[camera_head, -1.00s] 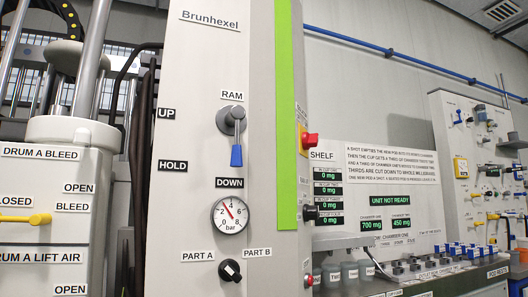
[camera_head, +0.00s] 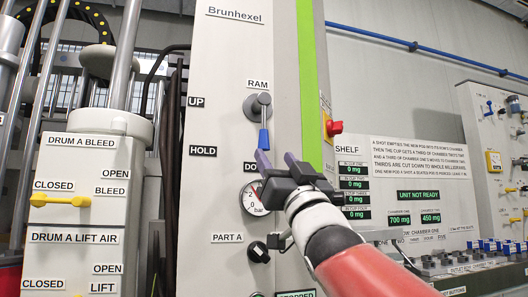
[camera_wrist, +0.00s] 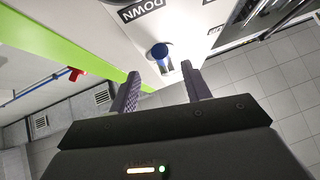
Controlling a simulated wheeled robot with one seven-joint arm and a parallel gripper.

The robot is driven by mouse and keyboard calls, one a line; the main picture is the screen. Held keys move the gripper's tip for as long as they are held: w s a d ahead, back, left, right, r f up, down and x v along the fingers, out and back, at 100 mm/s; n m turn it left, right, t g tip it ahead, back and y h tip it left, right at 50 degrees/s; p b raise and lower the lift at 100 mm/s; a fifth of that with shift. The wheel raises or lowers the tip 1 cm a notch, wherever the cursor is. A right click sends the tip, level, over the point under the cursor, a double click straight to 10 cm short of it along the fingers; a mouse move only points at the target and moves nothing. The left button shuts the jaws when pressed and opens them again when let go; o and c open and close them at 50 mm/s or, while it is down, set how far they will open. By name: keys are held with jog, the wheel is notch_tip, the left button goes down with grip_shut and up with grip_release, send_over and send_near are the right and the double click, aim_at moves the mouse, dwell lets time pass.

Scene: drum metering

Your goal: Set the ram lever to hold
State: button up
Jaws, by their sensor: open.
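The ram lever (camera_head: 264,138) has a grey hub under the RAM label and a blue handle that hangs straight down, towards the DOWN label (camera_head: 251,167). The HOLD label (camera_head: 203,151) is to the left of the handle, with UP above it. My gripper (camera_head: 276,158) is open, just below the handle in the head view, and hides part of the DOWN label. In the wrist view the blue handle end (camera_wrist: 160,50) shows between and just beyond the open fingertips (camera_wrist: 160,73). I see nothing held, and I cannot tell whether a finger touches the handle.
A pressure gauge (camera_head: 255,197), partly hidden by my gripper, and a PART A selector knob (camera_head: 258,252) sit below on the same panel. A green strip (camera_head: 308,90) and a red knob (camera_head: 334,127) are to the right. Drum valves with yellow handles (camera_head: 60,200) are at the left.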

aim_at(267, 143)
jog(key=p+x, duration=0.3)
jog(key=x, duration=0.5)
jog(key=shift+s+r, duration=0.15)
jog(key=shift+s, duration=0.05)
grip_shut()
